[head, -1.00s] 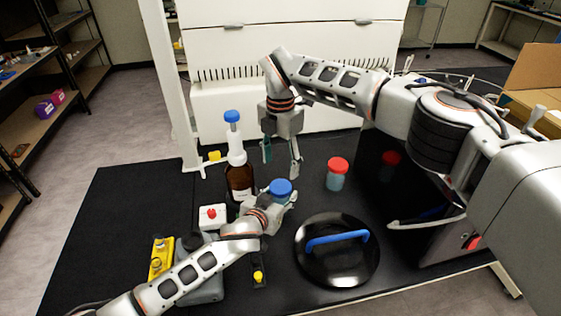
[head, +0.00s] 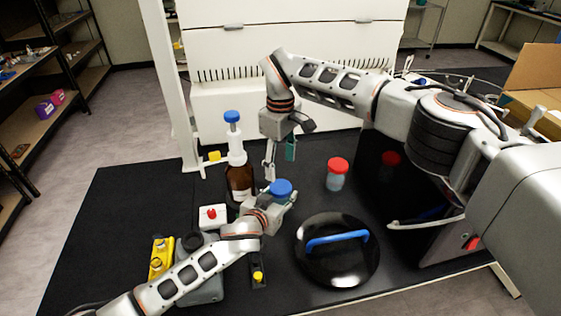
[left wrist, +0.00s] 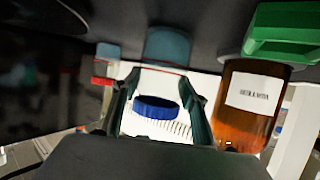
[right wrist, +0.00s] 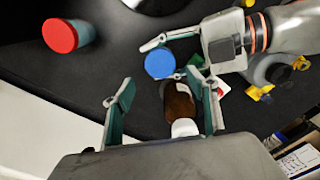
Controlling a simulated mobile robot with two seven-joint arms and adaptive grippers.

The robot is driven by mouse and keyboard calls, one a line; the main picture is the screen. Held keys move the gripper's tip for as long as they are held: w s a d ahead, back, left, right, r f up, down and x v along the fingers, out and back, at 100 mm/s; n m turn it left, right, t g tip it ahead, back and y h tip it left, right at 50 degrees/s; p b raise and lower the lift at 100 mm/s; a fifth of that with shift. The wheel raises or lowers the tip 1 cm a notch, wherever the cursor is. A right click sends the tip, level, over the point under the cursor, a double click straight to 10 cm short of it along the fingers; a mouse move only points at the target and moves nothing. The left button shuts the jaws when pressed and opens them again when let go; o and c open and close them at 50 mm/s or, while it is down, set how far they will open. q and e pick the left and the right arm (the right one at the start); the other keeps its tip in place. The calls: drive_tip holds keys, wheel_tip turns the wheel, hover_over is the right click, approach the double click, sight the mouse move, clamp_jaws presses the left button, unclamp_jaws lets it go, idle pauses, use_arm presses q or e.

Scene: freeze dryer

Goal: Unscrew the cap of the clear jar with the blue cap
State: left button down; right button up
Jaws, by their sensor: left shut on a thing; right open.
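The clear jar's blue cap (head: 281,187) shows in the head view, just above my left gripper (head: 276,203). My left gripper is shut on the jar, whose body is mostly hidden by the fingers. In the left wrist view the blue cap (left wrist: 157,107) shows between the two fingers. My right gripper (head: 281,160) is open and empty, pointing down above and behind the cap. In the right wrist view the cap (right wrist: 159,63) lies beyond the open fingertips, apart from them.
A brown bottle (head: 239,180) with a white and blue top stands just left of the jar. A red-capped jar (head: 337,175) stands to the right. A black round lid (head: 335,265) with a blue handle lies in front. A red-button box (head: 212,216) is at the left.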

sight(280, 186)
drive_tip(key=shift+f, duration=3.95)
drive_tip(key=c, duration=1.1)
drive_tip(key=n, duration=0.4)
drive_tip(key=shift+c, duration=0.2)
drive_tip(key=n, duration=0.5)
drive_tip(key=shift+n, duration=0.4)
drive_tip(key=o, duration=1.2)
drive_tip(key=shift+r, duration=0.1)
